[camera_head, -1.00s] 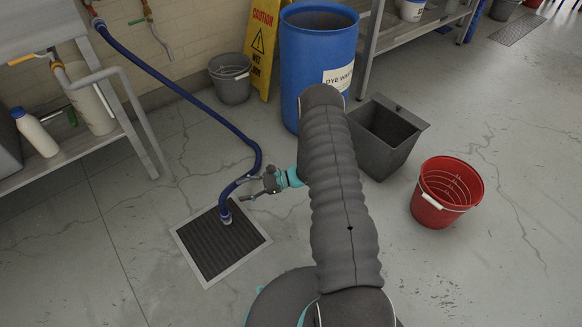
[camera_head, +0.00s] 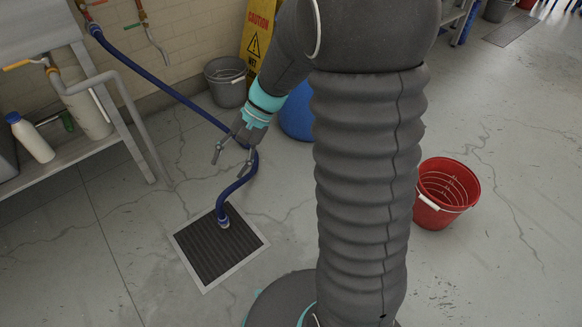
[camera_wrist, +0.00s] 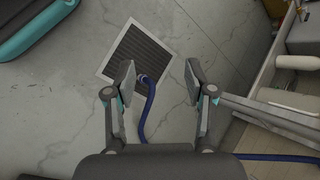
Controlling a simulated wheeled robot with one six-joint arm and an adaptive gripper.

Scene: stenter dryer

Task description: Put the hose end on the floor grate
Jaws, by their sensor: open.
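The blue hose (camera_head: 160,85) runs from the wall fitting at upper left down to the floor. Its metal hose end (camera_head: 223,221) rests on the dark slatted floor grate (camera_head: 208,252), inside the pale frame near its upper right part. In the wrist view the hose end (camera_wrist: 143,79) lies at the lower right part of the grate (camera_wrist: 128,52). My gripper (camera_head: 232,164) is open and empty, raised above the hose. In the wrist view, my gripper's fingers (camera_wrist: 158,82) are spread apart, with the hose visible between and beyond them.
A grey bucket (camera_head: 228,82), a yellow caution sign (camera_head: 257,35) and a partly hidden blue drum (camera_head: 298,112) stand at the back. A red bucket (camera_head: 442,195) stands at right. A bench (camera_head: 90,140) with bottles is at left. Floor around the grate is clear.

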